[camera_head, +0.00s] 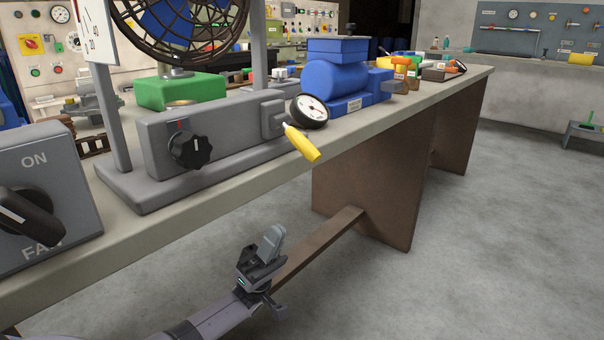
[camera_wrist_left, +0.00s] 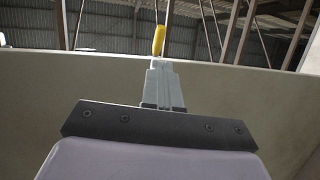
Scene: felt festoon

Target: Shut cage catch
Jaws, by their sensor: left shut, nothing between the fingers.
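The cage (camera_head: 185,25) is a round dark wire guard around a blue-bladed fan, held in a grey frame on the bench. A yellow-handled lever (camera_head: 304,145), which looks like the catch, sticks out from the right end of the grey front panel, tilted down over the bench edge. Its yellow handle also shows in the left wrist view (camera_wrist_left: 159,41), straight beyond the fingertips. My left gripper (camera_head: 273,236) is shut and empty, below the bench edge and lower than the lever, apart from it. Its closed fingers show in the left wrist view (camera_wrist_left: 163,75). My right gripper is out of view.
The panel carries a black knob (camera_head: 190,148). A round gauge (camera_head: 310,111) sits close behind the lever. A grey ON/FAN switch box (camera_head: 45,195) stands at left. A blue pump (camera_head: 335,80) stands farther along the bench (camera_head: 225,198). Open floor (camera_head: 480,240) lies at right.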

